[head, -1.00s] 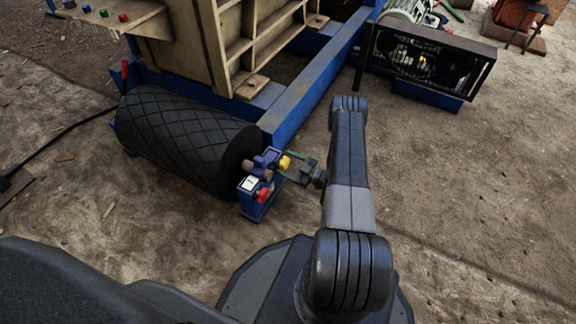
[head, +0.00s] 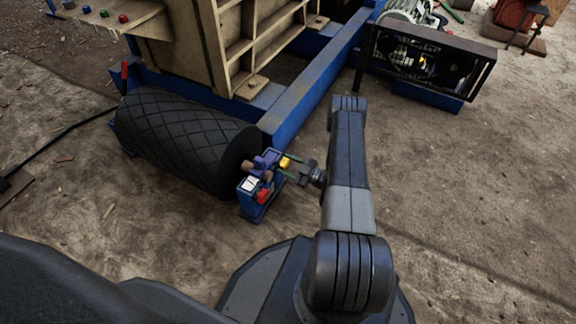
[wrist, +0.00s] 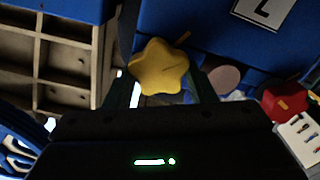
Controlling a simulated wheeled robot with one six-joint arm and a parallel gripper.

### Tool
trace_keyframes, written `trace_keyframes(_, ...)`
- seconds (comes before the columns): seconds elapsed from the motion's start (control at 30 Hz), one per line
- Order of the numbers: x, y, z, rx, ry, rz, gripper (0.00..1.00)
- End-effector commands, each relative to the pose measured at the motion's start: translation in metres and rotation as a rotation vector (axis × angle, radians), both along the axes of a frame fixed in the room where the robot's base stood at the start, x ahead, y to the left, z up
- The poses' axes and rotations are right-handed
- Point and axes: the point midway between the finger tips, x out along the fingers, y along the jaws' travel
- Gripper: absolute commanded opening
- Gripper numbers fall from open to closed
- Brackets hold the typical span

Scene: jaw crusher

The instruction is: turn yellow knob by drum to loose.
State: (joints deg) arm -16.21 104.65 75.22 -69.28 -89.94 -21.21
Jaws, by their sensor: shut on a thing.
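The yellow knob (head: 285,162) sits on the blue block at the near end of the black ribbed drum (head: 185,140). In the wrist view the yellow knob (wrist: 160,68) is star-shaped, with a dark line on its face. My gripper (head: 289,165) reaches it from the right. In the wrist view the fingers of my gripper (wrist: 163,82) are on both sides of the knob, shut on it. The knob's rear and stem are hidden.
A red knob (head: 264,193) and a white label (head: 249,184) are on the blue block just below. The red knob also shows in the wrist view (wrist: 285,102). A blue frame beam (head: 315,85) runs behind. Open dirt ground lies to the right.

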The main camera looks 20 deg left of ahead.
Motion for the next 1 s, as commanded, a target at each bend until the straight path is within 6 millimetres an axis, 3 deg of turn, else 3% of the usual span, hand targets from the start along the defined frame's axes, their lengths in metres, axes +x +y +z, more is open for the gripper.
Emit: trace_keyframes(1.0, -0.0049, 0.0008, -0.0060, -0.071, -0.912, 0.002, 0.27)
